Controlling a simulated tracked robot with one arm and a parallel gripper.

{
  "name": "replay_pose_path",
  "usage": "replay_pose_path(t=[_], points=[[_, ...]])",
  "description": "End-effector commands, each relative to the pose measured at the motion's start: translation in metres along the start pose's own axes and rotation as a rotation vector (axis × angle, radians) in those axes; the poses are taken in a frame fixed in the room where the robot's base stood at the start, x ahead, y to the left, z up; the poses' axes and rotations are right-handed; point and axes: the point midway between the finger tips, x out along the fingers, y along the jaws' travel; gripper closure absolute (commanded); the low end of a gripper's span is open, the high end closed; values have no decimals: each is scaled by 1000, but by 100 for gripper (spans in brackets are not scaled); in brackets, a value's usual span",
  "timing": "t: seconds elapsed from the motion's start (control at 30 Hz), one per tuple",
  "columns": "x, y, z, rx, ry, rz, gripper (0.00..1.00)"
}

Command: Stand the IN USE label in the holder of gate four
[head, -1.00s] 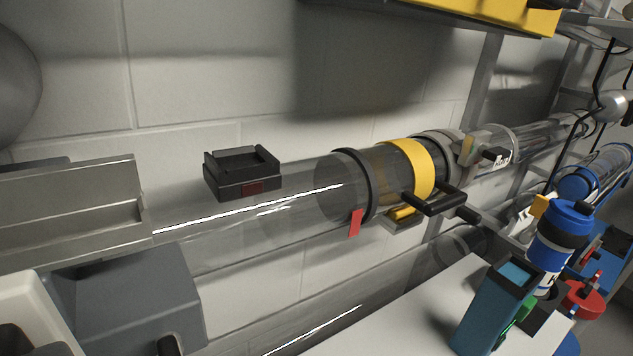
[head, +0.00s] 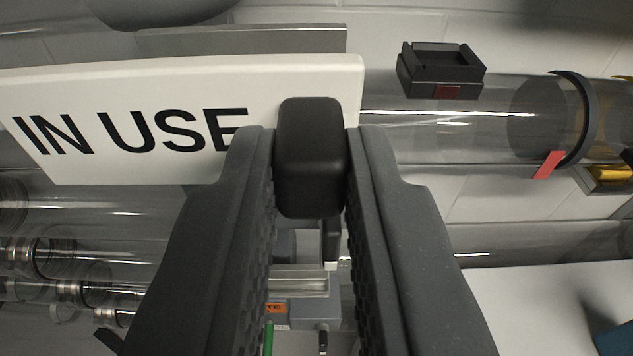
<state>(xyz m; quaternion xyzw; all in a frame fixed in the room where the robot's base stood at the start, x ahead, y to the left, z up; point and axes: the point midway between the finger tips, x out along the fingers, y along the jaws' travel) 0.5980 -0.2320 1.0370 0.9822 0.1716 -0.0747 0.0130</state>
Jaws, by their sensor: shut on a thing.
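The IN USE label (head: 180,85) is a white plate with black letters at the upper left. A black block-shaped grip (head: 310,150) sits at its right end. My gripper (head: 310,185) is shut on this black grip, one finger on each side. The label sticks out to the left, raised in front of the tubes, and the left finger hides the end of its text. A black open-topped holder (head: 441,68) with a dark red patch sits on the clear tube to the right of the label, apart from it. No gate number is readable, so I cannot tell which gate it belongs to.
A clear tube (head: 415,135) runs across behind my gripper, with a black ring (head: 575,115) and a red tag (head: 548,165) at right. Several more tubes with metal rings lie at lower left. A white surface (head: 530,310) is at lower right.

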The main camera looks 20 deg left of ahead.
Motion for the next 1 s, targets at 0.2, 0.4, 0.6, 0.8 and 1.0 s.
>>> replay_pose_path(t=[0.2, 0.4, 0.6, 0.8, 1.0], points=[[18, 0, -3, 3, 0, 1, 100], [34, 2, -5, 3, -1, 4, 100], [50, 3, -9, 1, 0, 7, 100], [67, 3, -11, 1, -1, 6, 100], [83, 3, -12, 4, -2, 6, 100]])
